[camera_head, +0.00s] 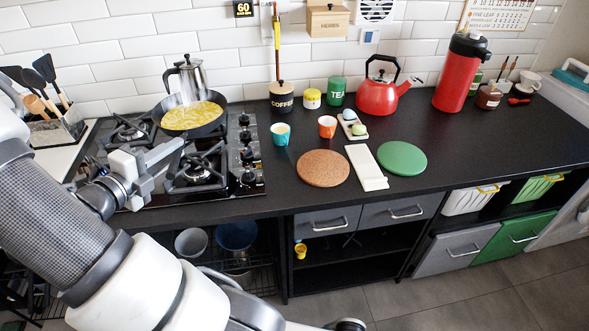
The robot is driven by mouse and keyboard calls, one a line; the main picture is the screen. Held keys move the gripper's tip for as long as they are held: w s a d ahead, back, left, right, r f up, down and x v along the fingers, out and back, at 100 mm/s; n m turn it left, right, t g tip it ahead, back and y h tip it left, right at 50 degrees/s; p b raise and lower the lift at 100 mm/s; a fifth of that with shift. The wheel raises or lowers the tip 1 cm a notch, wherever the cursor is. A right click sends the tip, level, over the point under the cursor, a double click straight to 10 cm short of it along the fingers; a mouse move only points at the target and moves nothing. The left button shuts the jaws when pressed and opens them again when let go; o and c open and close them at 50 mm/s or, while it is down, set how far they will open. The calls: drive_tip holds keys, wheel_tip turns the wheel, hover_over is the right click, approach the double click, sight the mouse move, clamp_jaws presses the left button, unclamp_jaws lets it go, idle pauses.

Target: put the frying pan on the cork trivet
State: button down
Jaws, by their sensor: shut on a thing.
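The dark frying pan (218,126) holds yellow food and is over the back right part of the gas hob (247,179). I cannot tell whether its base touches the grate. My gripper (176,147) is at the near side of the pan, shut on what appears to be its handle. The gripper hides most of the handle. The round brown cork trivet (323,169) lies flat on the black counter to the right of the hob, with nothing on it.
A metal moka pot (188,77) stands just behind the pan. A teal cup (280,134) and an orange cup (327,127) stand behind the trivet. A white board (366,168) and a green round mat (402,158) lie right of it. A red kettle (377,96) stands farther back.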

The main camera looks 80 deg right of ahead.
drive_tip(key=s+d+f+m+g+y+b, duration=0.25)
drive_tip(key=s+m+g, duration=0.2)
drive_tip(key=s, duration=0.75)
drive_tip(key=s+d+f+m+g+y+b, duration=0.15)
drive_tip(key=s+m+g+y, duration=0.35)
drive_tip(key=s, duration=0.7)
drive_tip(key=shift+n+g+h, duration=0.25)
drive_tip(key=shift+n+h, duration=0.2)
drive_tip(key=f+b, duration=0.1)
drive_tip(key=f, duration=0.2)
drive_tip(key=f+b, duration=0.3)
drive_tip(key=f, duration=0.2)
drive_tip(key=shift+d+f, duration=0.35)
drive_tip(key=shift+d, duration=0.05)
drive_tip(key=c, duration=1.7)
unclamp_jaws()
drive_tip(key=shift+f, duration=0.15)
